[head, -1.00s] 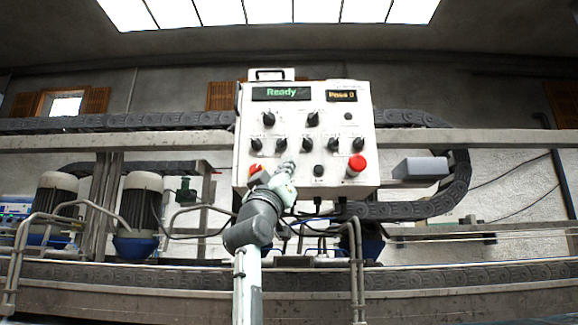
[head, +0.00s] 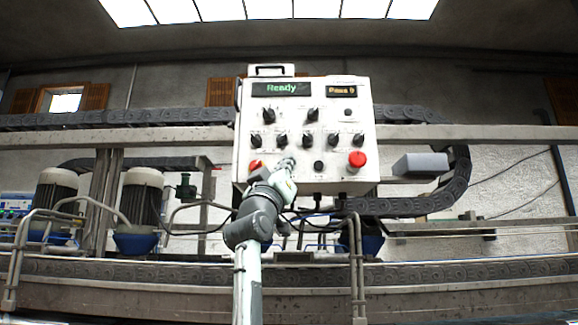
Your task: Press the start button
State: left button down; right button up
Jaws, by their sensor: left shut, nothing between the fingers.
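The white control panel (head: 330,115) stands in the middle of the head view. Its green display (head: 281,89) reads "Ready" and a smaller amber display (head: 341,91) reads "Pass" and a digit. Several black knobs sit below them. A large red button (head: 357,159) is at the lower right, and a red control (head: 255,166) at the lower left is partly hidden by my arm. A small black control (head: 318,167) lies between them. My left gripper (head: 287,163) is shut and empty in front of the panel's lower part; I cannot tell whether it touches. No label clearly reads "start".
A grey box (head: 420,165) juts out right of the panel. Cable chains (head: 420,206) and a metal rail run behind. Motors (head: 140,205) stand at the left. Bent pipe railings (head: 357,265) rise in front, below the panel.

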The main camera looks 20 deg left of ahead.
dwell(0.5)
pick_arm(q)
jog(key=shift+w+a+p, duration=0.1)
jog(key=shift+w+p, duration=0.2)
jog(key=shift+w, duration=0.1)
